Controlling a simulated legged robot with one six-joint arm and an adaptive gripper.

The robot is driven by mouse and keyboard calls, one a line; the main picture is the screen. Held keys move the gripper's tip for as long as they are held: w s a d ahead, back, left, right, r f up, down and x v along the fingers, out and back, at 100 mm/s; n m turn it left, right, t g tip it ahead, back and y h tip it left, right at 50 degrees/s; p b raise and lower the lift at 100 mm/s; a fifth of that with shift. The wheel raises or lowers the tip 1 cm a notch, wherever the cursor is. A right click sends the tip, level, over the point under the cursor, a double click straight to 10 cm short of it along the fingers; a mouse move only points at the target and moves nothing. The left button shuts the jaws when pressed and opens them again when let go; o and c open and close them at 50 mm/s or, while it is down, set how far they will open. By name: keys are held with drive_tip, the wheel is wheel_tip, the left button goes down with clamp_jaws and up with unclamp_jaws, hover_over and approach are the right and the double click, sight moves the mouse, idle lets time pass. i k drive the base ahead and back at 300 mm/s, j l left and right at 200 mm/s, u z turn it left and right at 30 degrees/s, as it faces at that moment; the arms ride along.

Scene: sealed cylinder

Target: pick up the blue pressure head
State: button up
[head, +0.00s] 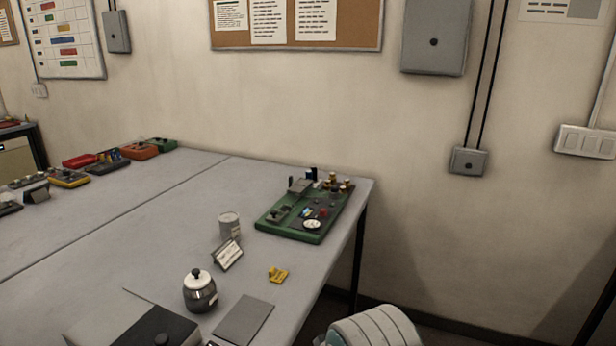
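A green board (275,231) lies near the right end of the grey table and carries several small parts. A small blue part (307,212) also shows in the middle of the board, close to a white round dial (312,224). I cannot tell which of these is the pressure head. My gripper is not in view, and nothing touches the board.
A grey can (230,224), a small sign (228,256), a dark jar with a white lid (199,291), a yellow part (278,275) and a grey pad (243,320) stand in front. Several coloured devices line the far left. A white ribbed object (372,328) is at the bottom.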

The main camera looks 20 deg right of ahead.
sight(309, 173)
drive_tip(key=i+l, duration=0.15)
drive_tip(key=l, duration=0.4)
drive_tip(key=i+l+u, duration=0.15)
drive_tip(key=l, duration=1)
drive_tip(key=i+l+u, duration=0.35)
drive_tip(key=i+l, duration=1.15)
drive_tip(key=i+l+u, duration=0.15)
drive_tip(key=u, duration=0.3)
drive_tip(key=l+u, duration=0.45)
drive_tip(key=i+j, duration=0.05)
